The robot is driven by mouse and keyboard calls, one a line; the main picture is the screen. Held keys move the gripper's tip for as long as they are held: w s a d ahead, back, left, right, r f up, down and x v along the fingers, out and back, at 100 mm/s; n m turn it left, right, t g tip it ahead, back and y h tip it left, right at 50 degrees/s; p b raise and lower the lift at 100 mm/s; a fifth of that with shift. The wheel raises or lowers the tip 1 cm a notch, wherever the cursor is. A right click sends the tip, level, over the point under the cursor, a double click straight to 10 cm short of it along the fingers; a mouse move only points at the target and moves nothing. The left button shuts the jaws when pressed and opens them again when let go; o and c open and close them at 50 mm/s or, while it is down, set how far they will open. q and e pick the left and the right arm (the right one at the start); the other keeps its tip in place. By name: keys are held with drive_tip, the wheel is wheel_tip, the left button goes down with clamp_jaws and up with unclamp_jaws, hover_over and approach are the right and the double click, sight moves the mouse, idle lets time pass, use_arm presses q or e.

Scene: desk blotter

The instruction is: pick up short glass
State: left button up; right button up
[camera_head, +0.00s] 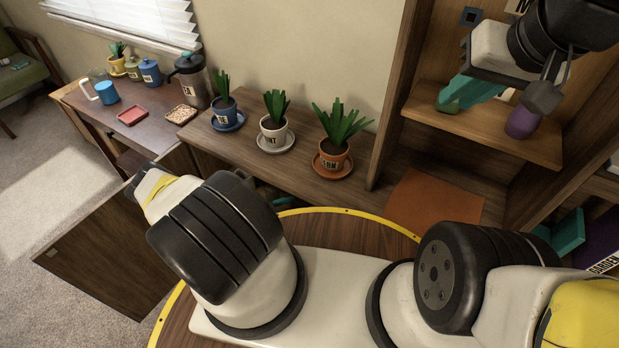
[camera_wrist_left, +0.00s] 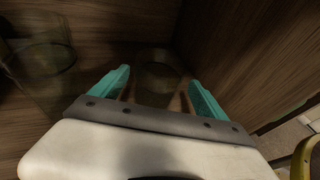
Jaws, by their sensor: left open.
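In the left wrist view, a clear round glass (camera_wrist_left: 157,72), seemingly the short glass, stands on a dark wooden surface, beyond and between my fingertips. It is dim and its outline is faint. My left gripper (camera_wrist_left: 160,92) is open, with one teal finger to each side of the glass; I cannot tell whether either touches it. A second clear glass (camera_wrist_left: 40,62) with a wider-looking rim stands to the left. Neither glass shows in the head view, where my arm hides most of that area. My right gripper (camera_head: 466,98) is raised at the upper right; its jaw opening is unclear.
Three potted plants, blue (camera_head: 224,108), white (camera_head: 273,130) and terracotta (camera_head: 333,155), stand on the shelf top (camera_head: 240,140). A purple cup (camera_head: 522,122) is on the right-hand shelf (camera_head: 490,135). In the left wrist view, a wooden panel (camera_wrist_left: 250,50) rises close on the right.

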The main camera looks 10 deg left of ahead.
sight(306, 205)
use_arm(q)
drive_tip(key=x, duration=0.5)
drive_tip(key=shift+w+d+f, duration=0.1)
drive_tip(key=shift+w+f, duration=0.15)
drive_tip(key=shift+w, duration=0.1)
drive_tip(key=c, duration=1.7)
